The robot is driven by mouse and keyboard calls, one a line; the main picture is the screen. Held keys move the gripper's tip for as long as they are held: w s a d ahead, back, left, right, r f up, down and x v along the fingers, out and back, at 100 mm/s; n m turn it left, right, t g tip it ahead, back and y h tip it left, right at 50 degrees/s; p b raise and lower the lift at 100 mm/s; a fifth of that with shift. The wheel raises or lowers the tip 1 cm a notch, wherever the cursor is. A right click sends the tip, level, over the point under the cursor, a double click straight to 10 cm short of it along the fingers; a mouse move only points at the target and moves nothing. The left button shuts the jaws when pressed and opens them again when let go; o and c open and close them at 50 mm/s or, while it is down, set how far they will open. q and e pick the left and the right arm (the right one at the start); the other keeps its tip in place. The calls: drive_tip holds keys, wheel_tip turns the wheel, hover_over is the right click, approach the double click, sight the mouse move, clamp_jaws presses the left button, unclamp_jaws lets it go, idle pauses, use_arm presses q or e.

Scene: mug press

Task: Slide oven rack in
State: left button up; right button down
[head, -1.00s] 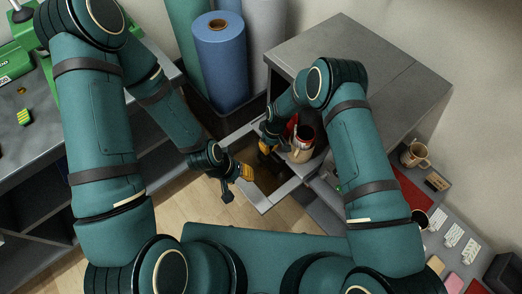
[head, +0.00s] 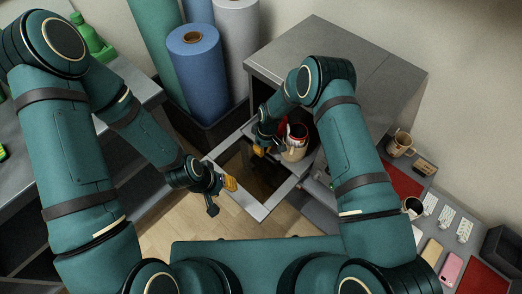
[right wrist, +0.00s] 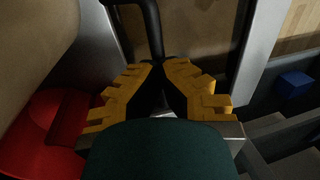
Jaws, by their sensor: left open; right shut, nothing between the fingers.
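The grey oven (head: 340,62) stands at the upper right of the head view. Its door, a grey frame (head: 262,211) around a dark see-through pane, is folded down toward me. A beige mug with red on it (head: 295,152) stands at the oven mouth; the rack itself is hard to make out. My right gripper (head: 259,151) is over the door, left of the mug, shut and empty. In the right wrist view, its yellow fingertips (right wrist: 160,68) meet near a black bar (right wrist: 152,25); contact is unclear. My left gripper (head: 221,194) is open at the door's left edge.
Blue, teal and white rolls (head: 196,70) stand left of the oven. A side counter at the right holds a beige mug (head: 401,144), a pink phone (head: 451,270) and small items. A grey bench (head: 30,150) is at the left. Wooden floor shows below the door.

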drive_tip(key=c, duration=1.7)
unclamp_jaws()
drive_tip(key=shift+s+f, duration=0.1)
drive_tip(key=shift+f, duration=0.05)
drive_tip(key=o, duration=0.7)
drive_tip(key=v, duration=1.2)
